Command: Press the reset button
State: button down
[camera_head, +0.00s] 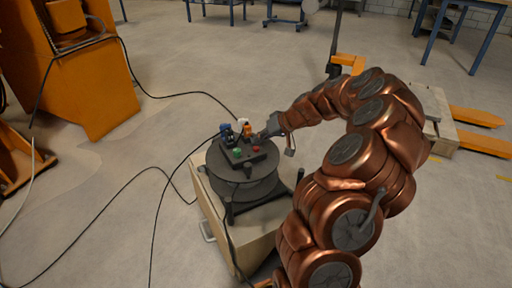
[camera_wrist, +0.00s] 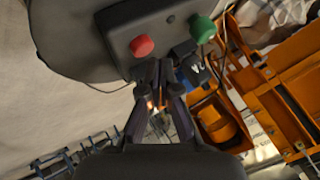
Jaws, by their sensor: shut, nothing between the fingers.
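A dark control box (camera_head: 247,160) sits on a round dark disc stand. In the wrist view, the red button (camera_wrist: 142,46) is just above the fingertips and the green button (camera_wrist: 202,29) is up and to the right on the grey box face (camera_wrist: 171,36). My gripper (camera_wrist: 160,64) is shut and empty, its tips close to the box edge near the red button. I cannot tell whether they touch. In the head view, my gripper (camera_head: 264,134) reaches in from the right.
The dark disc (camera_head: 240,185) rests on a wooden crate (camera_head: 240,235). Black cables run across the floor at left. An orange machine (camera_head: 85,85) stands at left.

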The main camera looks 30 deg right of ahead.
aim_at(258, 148)
jog(key=shift+r, duration=0.2)
jog(key=shift+r+p, duration=0.95)
jog(key=shift+r, duration=1.5)
